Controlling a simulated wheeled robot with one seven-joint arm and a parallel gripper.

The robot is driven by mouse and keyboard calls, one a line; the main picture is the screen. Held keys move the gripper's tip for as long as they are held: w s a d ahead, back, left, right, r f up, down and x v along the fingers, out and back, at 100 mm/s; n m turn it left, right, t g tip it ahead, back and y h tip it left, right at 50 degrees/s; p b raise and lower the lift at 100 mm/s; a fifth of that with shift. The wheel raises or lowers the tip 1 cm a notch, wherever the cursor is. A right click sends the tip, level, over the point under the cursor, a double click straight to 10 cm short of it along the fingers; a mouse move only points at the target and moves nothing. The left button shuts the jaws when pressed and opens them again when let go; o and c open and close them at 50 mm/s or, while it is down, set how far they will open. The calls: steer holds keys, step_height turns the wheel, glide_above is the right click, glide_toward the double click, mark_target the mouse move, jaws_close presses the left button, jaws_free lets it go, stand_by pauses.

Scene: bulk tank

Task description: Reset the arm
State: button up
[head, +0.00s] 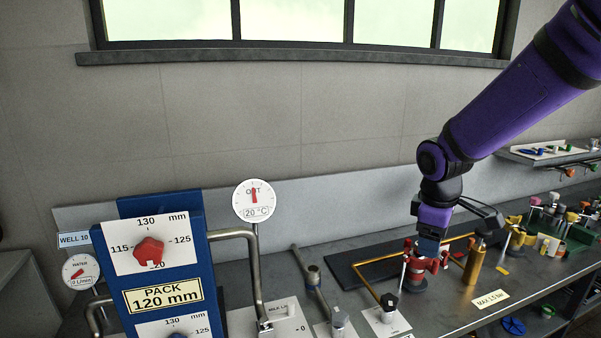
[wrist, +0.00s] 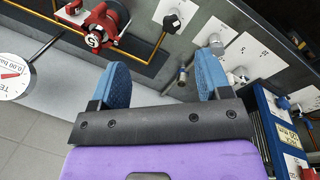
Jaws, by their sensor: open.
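My arm reaches down from the upper right in the head view. My gripper (head: 430,248) hangs over the bench, in front of or close to a red fitting (head: 415,278); the head view does not show whether they touch. In the wrist view my gripper (wrist: 164,82) has its two blue finger pads wide apart with nothing between them. The red fitting (wrist: 100,25) shows there beyond the left pad, apart from it.
A brass-coloured pipe (head: 375,265) and an upright brass cylinder (head: 474,262) stand near the red fitting. Several small coloured parts crowd the bench's right end.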

steer(key=s+d+r+m+t, duration=0.1)
steer(key=s+r+m, duration=0.2)
steer(key=s, duration=0.4)
steer(key=s+d+r+m+t+y, duration=0.1)
steer(key=s+r+m, duration=0.3)
steer(key=s+r, duration=0.2)
steer(key=s+d+r+m+t, duration=0.1)
steer(key=s+r+m, duration=0.2)
steer(key=s, duration=0.6)
steer(key=shift+s+r+m+t, duration=0.35)
steer(key=shift+r+m+t, duration=0.05)
steer(key=shift+r, duration=0.55)
